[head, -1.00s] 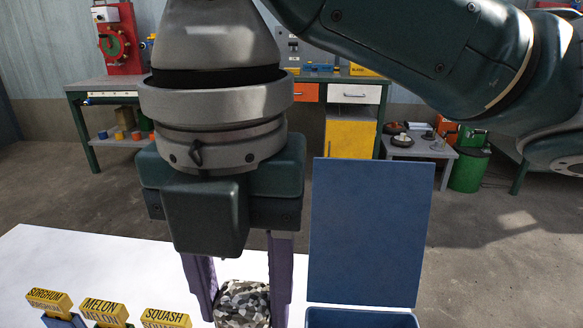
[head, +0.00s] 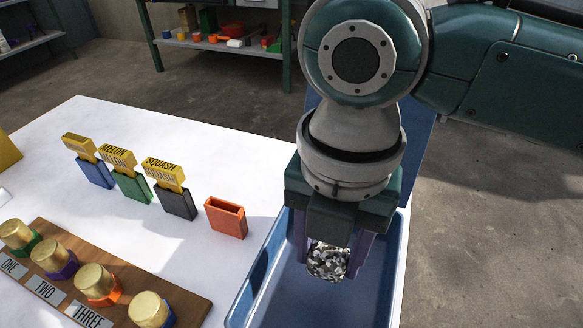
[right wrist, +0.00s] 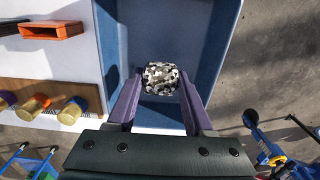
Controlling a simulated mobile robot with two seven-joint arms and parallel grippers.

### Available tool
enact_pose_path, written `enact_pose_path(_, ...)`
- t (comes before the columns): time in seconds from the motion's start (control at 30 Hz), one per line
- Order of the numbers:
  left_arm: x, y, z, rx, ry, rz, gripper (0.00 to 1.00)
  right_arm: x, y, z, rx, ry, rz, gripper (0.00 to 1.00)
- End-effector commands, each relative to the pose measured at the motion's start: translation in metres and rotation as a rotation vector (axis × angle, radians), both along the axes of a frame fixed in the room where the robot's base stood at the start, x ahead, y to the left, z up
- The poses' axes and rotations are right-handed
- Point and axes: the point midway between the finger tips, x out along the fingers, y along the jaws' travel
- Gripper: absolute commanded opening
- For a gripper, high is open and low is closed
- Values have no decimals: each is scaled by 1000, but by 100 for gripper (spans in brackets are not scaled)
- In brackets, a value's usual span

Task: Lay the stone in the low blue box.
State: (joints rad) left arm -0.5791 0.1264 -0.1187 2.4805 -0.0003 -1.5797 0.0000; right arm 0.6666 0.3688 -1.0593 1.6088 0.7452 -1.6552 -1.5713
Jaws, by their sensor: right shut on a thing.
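The stone (head: 328,262), speckled grey, black and white, is between the purple fingers of my right gripper (head: 333,250), which is shut on it. It also shows in the right wrist view (right wrist: 161,78), between the fingertips. The low blue box (head: 262,262) has an open top with its lid raised at the back. The stone and the fingertips are over the inside of the box; I cannot tell whether the stone touches its floor. In the right wrist view the box wall (right wrist: 222,45) runs to the right of the stone. My left gripper is not in view.
Left of the box stand an empty orange holder (head: 226,218) and several holders with yellow labels, such as SQUASH (head: 164,172). A wooden board (head: 100,280) with several brass-topped knobs is at the front left. White table (head: 250,145) lies bare behind the holders.

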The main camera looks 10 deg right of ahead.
Motion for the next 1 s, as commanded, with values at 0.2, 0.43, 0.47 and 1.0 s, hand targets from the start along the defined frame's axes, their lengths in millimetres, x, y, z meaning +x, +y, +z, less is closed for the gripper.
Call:
enact_pose_path(0.2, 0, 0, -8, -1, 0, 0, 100, 0, 1, -19, 1, 0, 0, 0)
enact_pose_path(0.43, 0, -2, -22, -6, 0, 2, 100, 0, 0, -54, 1, 1, 0, 0)
enact_pose_path(0.47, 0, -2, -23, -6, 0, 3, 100, 0, 0, -56, 1, 1, 0, 0)
enact_pose_path(1.0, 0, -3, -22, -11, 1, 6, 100, 0, 0, -58, 1, -1, 0, 70)
